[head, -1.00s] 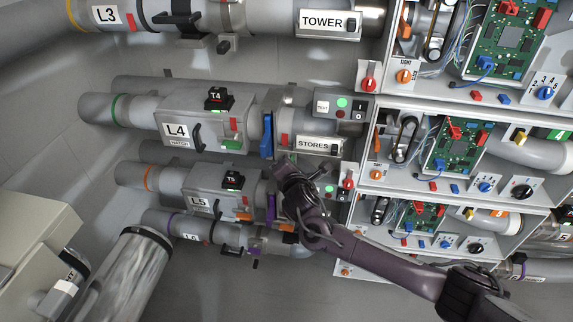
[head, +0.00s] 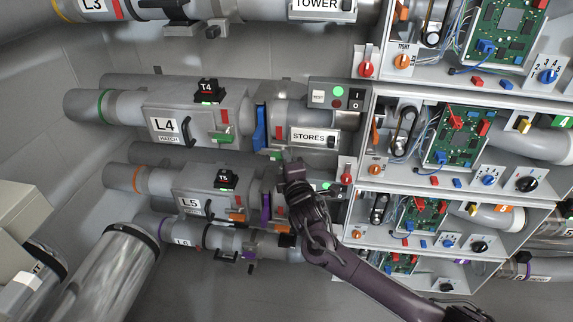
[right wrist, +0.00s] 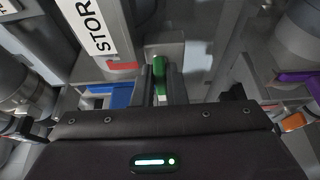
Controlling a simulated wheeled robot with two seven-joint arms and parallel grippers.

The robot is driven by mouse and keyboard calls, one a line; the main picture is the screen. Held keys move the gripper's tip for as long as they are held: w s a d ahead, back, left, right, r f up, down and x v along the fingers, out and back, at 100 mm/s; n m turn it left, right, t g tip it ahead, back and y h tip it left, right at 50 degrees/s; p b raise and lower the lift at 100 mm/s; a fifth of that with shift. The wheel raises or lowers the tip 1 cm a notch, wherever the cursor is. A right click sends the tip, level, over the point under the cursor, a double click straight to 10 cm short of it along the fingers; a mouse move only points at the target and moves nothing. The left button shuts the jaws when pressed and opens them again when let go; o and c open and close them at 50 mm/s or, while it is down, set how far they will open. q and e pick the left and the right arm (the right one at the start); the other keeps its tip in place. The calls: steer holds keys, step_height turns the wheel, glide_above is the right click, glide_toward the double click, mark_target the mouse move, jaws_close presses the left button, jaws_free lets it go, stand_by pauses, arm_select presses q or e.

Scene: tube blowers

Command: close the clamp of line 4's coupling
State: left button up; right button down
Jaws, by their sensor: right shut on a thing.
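Line 4's pipe, marked by a hatch labelled L4 (head: 165,128) and a green band, runs across the middle of the head view. A blue upright plate (head: 260,128) stands across it, left of the STORES label (head: 314,136). A small green clamp lever (head: 277,155) shows under the pipe there. My right gripper (head: 287,160) is at this lever, coming from below right. In the right wrist view the green lever (right wrist: 159,68) is between my fingers, which are shut on it. The fingers hide part of the lever and clamp. My left gripper is out of view.
Line 5 (head: 190,203) runs close below, with a purple plate and orange handles near my right arm. A box with a green light (head: 338,92) sits above right. Open cabinets with circuit boards (head: 455,137) and knobs fill the right side.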

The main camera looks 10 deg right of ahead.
stand_by(0.4)
steer(key=c, duration=1.5)
jaws_free()
steer(key=shift+o, duration=0.2)
steer(key=s, duration=0.7)
steer(key=shift+s+d+b, duration=0.35)
steer(key=shift+s+b, duration=0.05)
steer(key=shift+b, duration=0.05)
steer(key=shift+f, duration=0.2)
